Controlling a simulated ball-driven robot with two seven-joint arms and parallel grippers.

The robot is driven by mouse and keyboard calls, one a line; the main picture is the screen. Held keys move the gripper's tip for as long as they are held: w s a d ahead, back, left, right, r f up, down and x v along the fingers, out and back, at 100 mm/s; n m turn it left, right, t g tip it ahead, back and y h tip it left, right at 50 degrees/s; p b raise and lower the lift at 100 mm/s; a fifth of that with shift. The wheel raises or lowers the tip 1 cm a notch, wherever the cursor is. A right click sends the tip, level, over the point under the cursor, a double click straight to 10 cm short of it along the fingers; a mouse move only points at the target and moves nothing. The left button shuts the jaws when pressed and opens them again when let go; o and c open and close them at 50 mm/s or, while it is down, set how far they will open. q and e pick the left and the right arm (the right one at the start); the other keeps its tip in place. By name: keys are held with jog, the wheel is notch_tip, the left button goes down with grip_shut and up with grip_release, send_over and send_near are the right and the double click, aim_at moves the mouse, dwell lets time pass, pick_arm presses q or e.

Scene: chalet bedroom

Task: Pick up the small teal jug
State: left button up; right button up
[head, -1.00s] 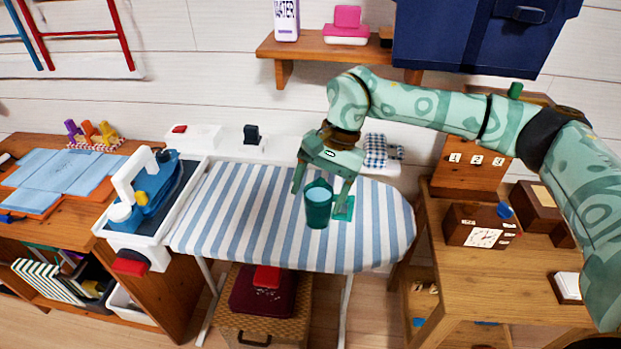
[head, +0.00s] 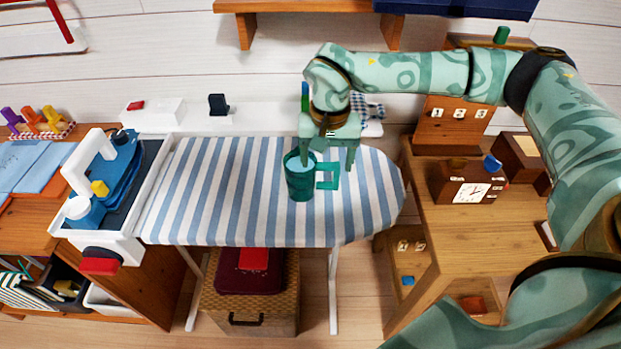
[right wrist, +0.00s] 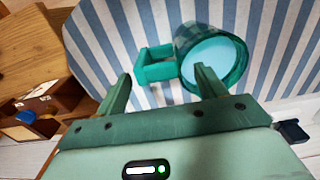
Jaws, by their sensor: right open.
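The small teal jug (head: 299,184) stands upright on the blue-and-white striped ironing board (head: 225,190). Its square handle (head: 328,176) points right in the head view, and pale blue shows inside its rim. My right gripper (head: 328,160) is open, just behind and above the jug's handle side. My left gripper does not show.
A blue iron (head: 118,170) sits on the board's left end. A wooden table with a clock box (head: 468,188) stands at the right. A checked cloth (head: 367,108) lies behind the board. The board around the jug is clear.

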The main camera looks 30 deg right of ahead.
jog(key=f, duration=0.1)
jog(key=f+b, duration=0.1)
jog(key=f, duration=0.2)
jog(key=shift+s+f, duration=0.4)
jog(key=shift+a+r, duration=0.1)
jog(key=shift+r, duration=0.05)
jog(key=shift+c, duration=0.3)
jog(key=c, duration=1.2)
